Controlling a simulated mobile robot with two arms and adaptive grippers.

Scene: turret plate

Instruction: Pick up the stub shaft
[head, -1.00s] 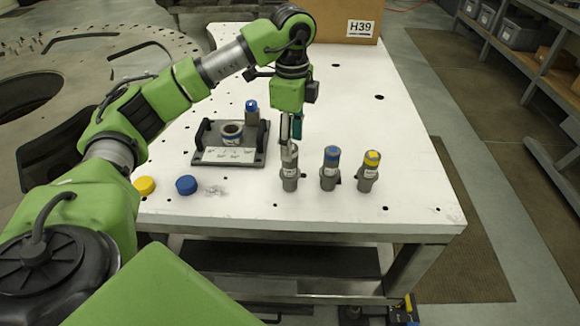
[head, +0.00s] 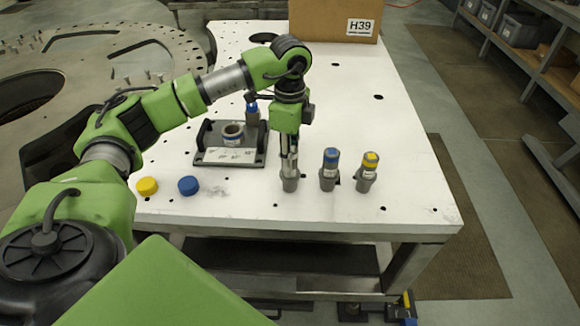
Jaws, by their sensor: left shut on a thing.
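Three grey shaft-like parts stand upright in a row near the front of the white table. The leftmost, the stub shaft (head: 290,184), has a plain grey body with no coloured cap in sight. My left gripper (head: 289,164) points straight down and is shut on its upper part. The fingers hide most of that upper part, and its wide lower end shows below them, seemingly still at the table top. The middle part (head: 328,172) has a blue top and the right one (head: 367,175) a yellow top; both stand apart from my gripper. My right gripper is not in view.
A dark fixture plate (head: 208,140) with a grey ring (head: 233,133) and a white label lies left of my gripper. A blue-topped part (head: 252,114) stands at its back. Yellow (head: 147,186) and blue (head: 189,186) caps lie front left. A cardboard box (head: 310,22) stands at the back.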

